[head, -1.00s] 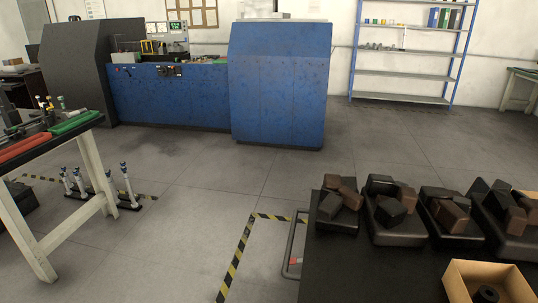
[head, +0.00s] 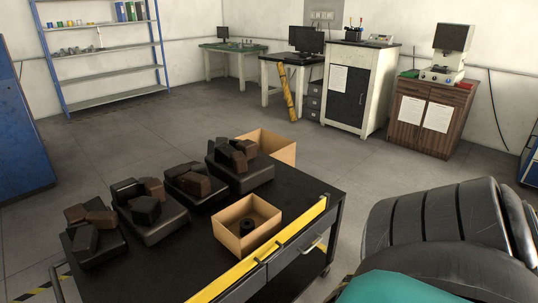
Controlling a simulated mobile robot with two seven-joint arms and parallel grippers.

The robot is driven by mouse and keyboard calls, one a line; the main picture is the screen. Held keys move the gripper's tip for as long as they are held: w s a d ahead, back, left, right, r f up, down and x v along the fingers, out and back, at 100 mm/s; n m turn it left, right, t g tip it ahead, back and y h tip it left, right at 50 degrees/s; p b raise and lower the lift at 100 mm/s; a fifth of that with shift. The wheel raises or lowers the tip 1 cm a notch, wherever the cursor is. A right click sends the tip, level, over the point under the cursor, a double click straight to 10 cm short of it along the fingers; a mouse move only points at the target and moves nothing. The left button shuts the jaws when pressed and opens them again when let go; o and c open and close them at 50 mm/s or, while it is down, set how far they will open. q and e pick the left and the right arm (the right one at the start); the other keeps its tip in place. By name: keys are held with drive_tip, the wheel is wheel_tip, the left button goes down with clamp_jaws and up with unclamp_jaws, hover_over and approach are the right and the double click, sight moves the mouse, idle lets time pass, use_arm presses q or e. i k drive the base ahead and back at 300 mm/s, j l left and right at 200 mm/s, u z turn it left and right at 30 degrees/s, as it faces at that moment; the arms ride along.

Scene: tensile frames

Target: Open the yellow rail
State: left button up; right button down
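The yellow rail (head: 268,247) runs along the near right edge of a black work table (head: 298,182) in the head view. It is a long straight yellow strip, and a dark bar handle with a black bracket shows near its middle. The rail lies along the table's edge, above a dark drawer front with a metal handle (head: 311,245). Its near end reaches the bottom of the picture. Neither of my grippers is in view.
The table holds several black trays of dark and brown blocks (head: 150,222) and a cardboard box (head: 238,239) with a black ring. Another open box (head: 275,149) stands behind. A large black banded shape with teal below fills the lower right.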

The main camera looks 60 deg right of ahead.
sight(210, 291)
drive_tip(key=z, duration=1.85)
drive_tip(key=i+l+u, duration=0.15)
drive_tip(key=u, duration=0.3)
drive_tip(key=i+l+u, duration=0.1)
drive_tip(key=u, duration=0.3)
drive_tip(key=l+u, duration=0.3)
drive_tip(key=u, duration=0.15)
drive_tip(key=i, duration=0.05)
